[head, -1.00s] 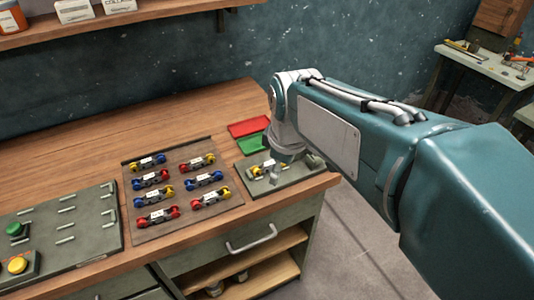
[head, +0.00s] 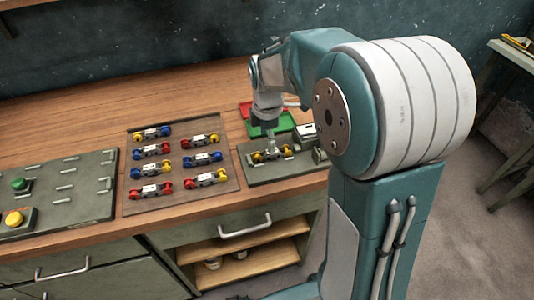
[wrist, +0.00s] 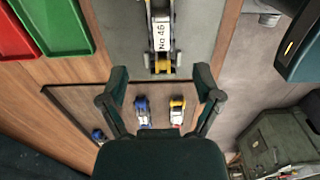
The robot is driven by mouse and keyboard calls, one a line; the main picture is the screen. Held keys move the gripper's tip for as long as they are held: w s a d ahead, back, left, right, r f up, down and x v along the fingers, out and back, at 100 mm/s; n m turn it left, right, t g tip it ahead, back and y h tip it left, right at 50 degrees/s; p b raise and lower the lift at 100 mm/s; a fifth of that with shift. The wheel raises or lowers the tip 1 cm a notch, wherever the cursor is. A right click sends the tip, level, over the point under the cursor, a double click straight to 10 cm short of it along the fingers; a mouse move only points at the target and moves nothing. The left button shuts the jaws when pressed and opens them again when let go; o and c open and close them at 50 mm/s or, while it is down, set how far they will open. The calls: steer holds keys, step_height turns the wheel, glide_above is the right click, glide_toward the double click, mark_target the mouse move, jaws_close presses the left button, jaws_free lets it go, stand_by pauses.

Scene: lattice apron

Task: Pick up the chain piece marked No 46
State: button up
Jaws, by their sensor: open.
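The chain piece marked No 46 (wrist: 161,38) lies on a grey plate (wrist: 205,30) in the wrist view. Its white label is readable and a yellow roller is at its near end. In the head view the piece (head: 259,156) shows yellow ends on the grey plate (head: 262,175), partly covered by my gripper (head: 270,148). In the wrist view my gripper (wrist: 160,84) is open and empty, its two fingers spread wide. The piece's yellow end sits ahead of the gap, roughly centred between the fingers. Contact with the piece is not visible.
A brown board (head: 180,202) left of the plate bears several other chain pieces. Red (head: 248,108) and green (head: 284,121) trays lie behind the plate. A grey pegged panel with green (head: 18,184) and yellow (head: 14,218) buttons is at far left. Bare wood lies behind the board.

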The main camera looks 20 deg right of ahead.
mark_target(272, 154)
steer(key=f, duration=0.1)
steer(key=d+f, duration=0.1)
steer(key=f, duration=0.1)
steer(key=d+f, duration=0.1)
steer(key=shift+d+f, duration=0.2)
steer(key=shift+f, duration=0.05)
steer(key=shift+a+f, duration=0.2)
steer(key=shift+f, duration=0.1)
steer(key=shift+a+f, duration=0.15)
steer(key=shift+a, duration=0.55)
steer(key=shift+d, duration=0.25)
steer(key=c, duration=0.9)
steer(key=shift+d, duration=0.3)
jaws_close()
